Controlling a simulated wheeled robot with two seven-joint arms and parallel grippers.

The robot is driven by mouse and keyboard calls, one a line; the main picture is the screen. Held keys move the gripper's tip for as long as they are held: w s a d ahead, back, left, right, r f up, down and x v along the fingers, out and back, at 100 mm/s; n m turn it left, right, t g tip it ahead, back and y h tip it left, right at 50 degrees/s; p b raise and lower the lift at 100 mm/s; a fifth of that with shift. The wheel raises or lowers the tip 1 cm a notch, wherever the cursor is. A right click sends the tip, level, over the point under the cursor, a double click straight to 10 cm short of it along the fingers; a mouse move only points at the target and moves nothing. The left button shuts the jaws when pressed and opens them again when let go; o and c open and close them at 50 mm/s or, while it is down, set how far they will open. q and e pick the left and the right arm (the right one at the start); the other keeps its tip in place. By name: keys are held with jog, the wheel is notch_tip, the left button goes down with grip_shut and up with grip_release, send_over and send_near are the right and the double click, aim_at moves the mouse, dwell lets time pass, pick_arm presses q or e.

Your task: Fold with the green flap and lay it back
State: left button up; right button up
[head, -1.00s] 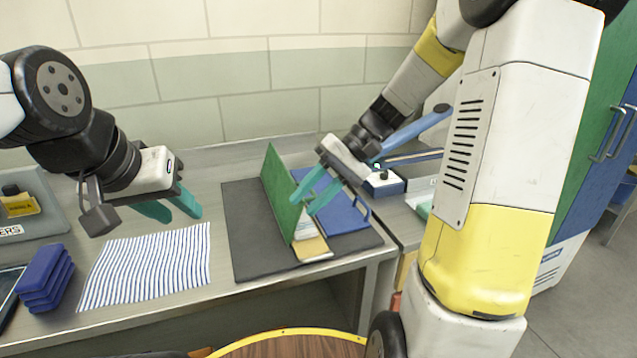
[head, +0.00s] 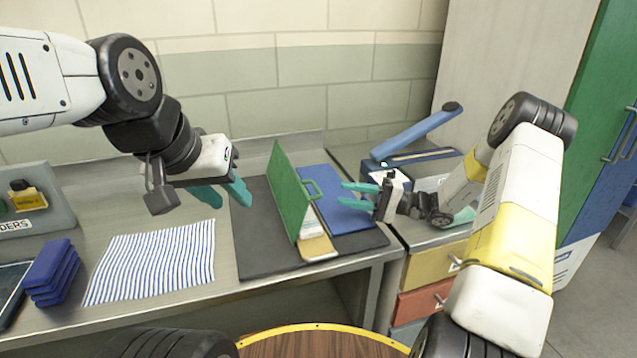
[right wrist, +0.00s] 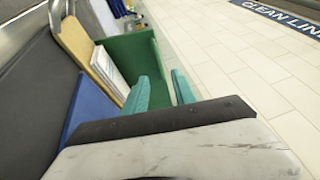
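The green flap (head: 289,200) stands steeply upright on a dark mat (head: 265,258), with a green handle (head: 312,189) on its right side. A flat blue panel (head: 345,215) lies to its right. A tan strip with white sheets (head: 315,245) lies at the flap's foot. My right gripper (head: 352,195) is open and empty over the blue panel, its fingers pointing left toward the flap and apart from it. In the right wrist view the flap (right wrist: 132,58) stands beyond the open fingers. My left gripper (head: 223,195) is open and empty, left of the flap.
A blue-and-white striped cloth (head: 155,262) lies left of the mat, with stacked dark blue items (head: 52,275) beside it. A grey tray (head: 35,205) is at the far left. A dark blue device with a raised lever (head: 415,132) stands behind my right gripper.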

aim_at(316, 187)
jog(key=a, duration=0.6)
jog(key=a+r, duration=0.1)
jog(key=a, duration=0.1)
jog(key=shift+w+a+r, duration=0.1)
jog(key=shift+w+a, duration=0.25)
jog(key=shift+a, duration=0.05)
grip_shut()
dwell(0.9)
